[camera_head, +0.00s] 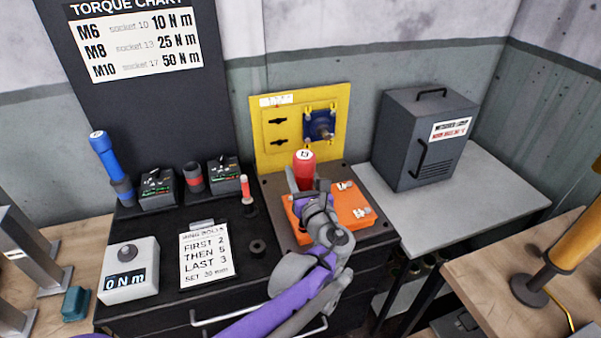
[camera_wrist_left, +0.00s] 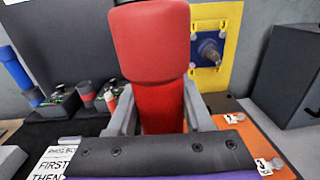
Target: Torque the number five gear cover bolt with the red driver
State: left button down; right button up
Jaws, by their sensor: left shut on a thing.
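The red driver (camera_head: 304,165) stands roughly upright over the orange gear cover (camera_head: 340,218), with a white mark on its top. My left gripper (camera_head: 304,190) is shut on the red driver; in the left wrist view the driver (camera_wrist_left: 160,100) sits between grey fingers. Bolts with white number tags (camera_head: 346,186) show on the cover's right side, and another tagged bolt (camera_head: 362,212) is nearer the front. The driver's lower end and the cover's left part are hidden by my arm, so I cannot tell whether it touches a bolt. My right gripper is not in view.
A yellow panel (camera_head: 340,104) stands behind the cover. A dark cabinet (camera_head: 400,150) is to its right. A blue driver (camera_head: 106,155), chargers (camera_head: 158,190), a bolt order card (camera_head: 207,254) and a torque meter (camera_head: 130,268) reading 0 N m are left. Grey bench space (camera_head: 485,195) is free right.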

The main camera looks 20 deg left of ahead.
pick_arm(q)
jog(key=shift+f, duration=0.15)
dwell(0.7)
jog(key=shift+r+p, duration=1.6)
jog(key=shift+r, duration=0.95)
